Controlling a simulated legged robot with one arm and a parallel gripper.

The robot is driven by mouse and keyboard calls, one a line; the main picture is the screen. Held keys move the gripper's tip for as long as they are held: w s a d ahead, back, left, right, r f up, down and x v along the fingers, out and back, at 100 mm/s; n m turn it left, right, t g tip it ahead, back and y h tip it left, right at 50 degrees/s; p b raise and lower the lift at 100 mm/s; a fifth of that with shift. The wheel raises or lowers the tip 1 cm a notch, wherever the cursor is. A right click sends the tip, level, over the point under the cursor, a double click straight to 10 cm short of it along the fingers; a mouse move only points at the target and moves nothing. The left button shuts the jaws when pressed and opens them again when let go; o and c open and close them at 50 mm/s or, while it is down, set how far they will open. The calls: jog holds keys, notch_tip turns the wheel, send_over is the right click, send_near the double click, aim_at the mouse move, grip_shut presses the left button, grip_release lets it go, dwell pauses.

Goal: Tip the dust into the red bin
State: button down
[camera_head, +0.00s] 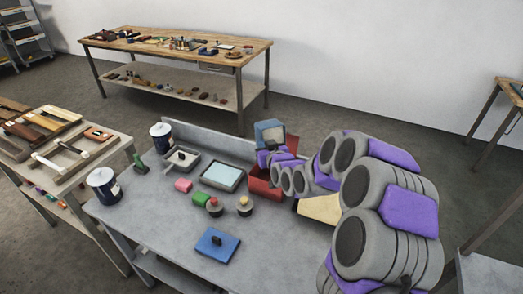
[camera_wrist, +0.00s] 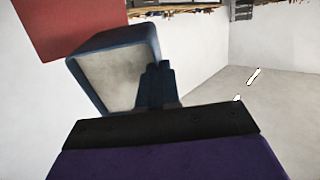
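The dustpan (camera_head: 270,134) is a blue-rimmed pan with a grey inner face. It is held up on edge, strongly tilted, above the back of the red bin (camera_head: 262,187). In the wrist view the dustpan (camera_wrist: 115,75) shows its pale grey inside, and part of the red bin (camera_wrist: 65,25) shows at the upper left. My gripper (camera_head: 268,157) is at the dustpan's lower edge and appears shut on its handle; the fingertips are hard to make out. No dust can be made out in the pan. The bin's inside is largely hidden behind my arm.
A light-blue-filled tray (camera_head: 222,176) stands left of the bin. Pink (camera_head: 183,185) and green (camera_head: 200,199) blocks, two small pots and a blue pad (camera_head: 217,244) lie nearby. Two tins (camera_head: 104,186) stand at the left. The grey table's front left is clear.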

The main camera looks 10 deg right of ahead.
notch_tip(320, 180, down, 2)
jog(key=t+b, duration=0.3)
jog(key=b, duration=0.2)
jog(key=shift+d+t+y, duration=0.15)
jog(key=shift+t+y, duration=0.25)
jog(key=shift+w+t, duration=0.1)
jog(key=shift+t, duration=0.2)
jog(key=shift+f+t, duration=0.1)
jog(key=shift+t, duration=0.2)
jog(key=shift+w+d+f+t, duration=0.15)
jog(key=shift+d+t, duration=0.45)
jog(key=shift+t, duration=0.2)
jog(key=shift+a, duration=0.6)
jog(key=shift+d, duration=0.1)
